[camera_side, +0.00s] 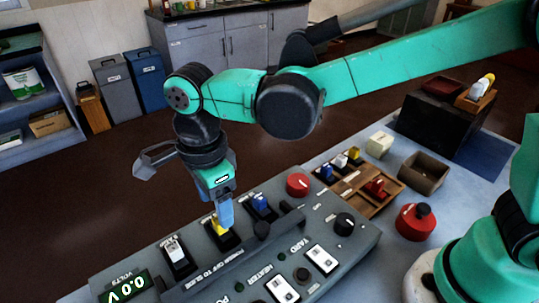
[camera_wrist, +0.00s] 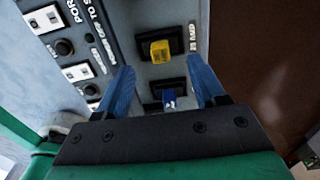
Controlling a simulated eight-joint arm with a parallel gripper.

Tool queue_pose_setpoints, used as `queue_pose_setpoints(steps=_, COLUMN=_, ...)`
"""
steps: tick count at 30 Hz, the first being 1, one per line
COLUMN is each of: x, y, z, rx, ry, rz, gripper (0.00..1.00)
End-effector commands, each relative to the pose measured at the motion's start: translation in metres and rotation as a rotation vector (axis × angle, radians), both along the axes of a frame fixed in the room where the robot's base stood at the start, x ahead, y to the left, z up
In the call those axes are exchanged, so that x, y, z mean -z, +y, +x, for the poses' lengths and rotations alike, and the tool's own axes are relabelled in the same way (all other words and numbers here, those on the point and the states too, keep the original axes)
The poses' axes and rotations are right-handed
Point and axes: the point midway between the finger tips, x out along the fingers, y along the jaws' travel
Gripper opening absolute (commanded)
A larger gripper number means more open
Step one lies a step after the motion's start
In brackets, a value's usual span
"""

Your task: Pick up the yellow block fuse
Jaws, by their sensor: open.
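The yellow block fuse (camera_side: 217,224) sits upright in a black socket on the grey control panel (camera_side: 232,262), partly hidden by my gripper in the side view. In the wrist view the yellow block fuse (camera_wrist: 160,50) shows whole, just beyond my fingertips. My gripper (camera_side: 226,218) points down at the panel, close beside the yellow fuse in the side view. In the wrist view my gripper (camera_wrist: 163,75) is open, its blue fingers wide apart with nothing held. A blue block fuse (camera_wrist: 169,98) shows between the fingers, lower in the picture; I cannot tell the gap to it.
The blue fuse (camera_side: 260,204) and a white fuse (camera_side: 174,248) flank the yellow one. A raised dark bar (camera_side: 278,221), a red knob (camera_side: 298,184) and white switches (camera_side: 321,259) stand on the panel. A wooden tray (camera_side: 358,185) holds more fuses behind it.

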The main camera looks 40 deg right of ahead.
Motion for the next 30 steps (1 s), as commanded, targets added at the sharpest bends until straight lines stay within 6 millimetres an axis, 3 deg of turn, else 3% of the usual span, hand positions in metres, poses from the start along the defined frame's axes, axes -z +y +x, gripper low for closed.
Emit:
queue_pose_setpoints(steps=9, x=0.040, y=0.000, z=0.001, rx=-0.001, ry=-0.002, rz=0.002, gripper=0.63)
queue_pose_setpoints(steps=20, x=0.047, y=-0.001, z=0.000, rx=-0.001, ry=-0.002, rz=0.002, gripper=0.63)
queue_pose_setpoints(steps=26, x=0.047, y=-0.001, z=0.000, rx=-0.002, ry=-0.002, rz=0.002, gripper=0.12)
queue_pose_setpoints(steps=27, x=0.047, y=-0.001, z=0.000, rx=-0.002, ry=-0.002, rz=0.002, gripper=0.06)
queue_pose_setpoints(steps=30, x=0.047, y=-0.001, z=0.000, rx=-0.002, ry=-0.002, rz=0.002, gripper=0.06)
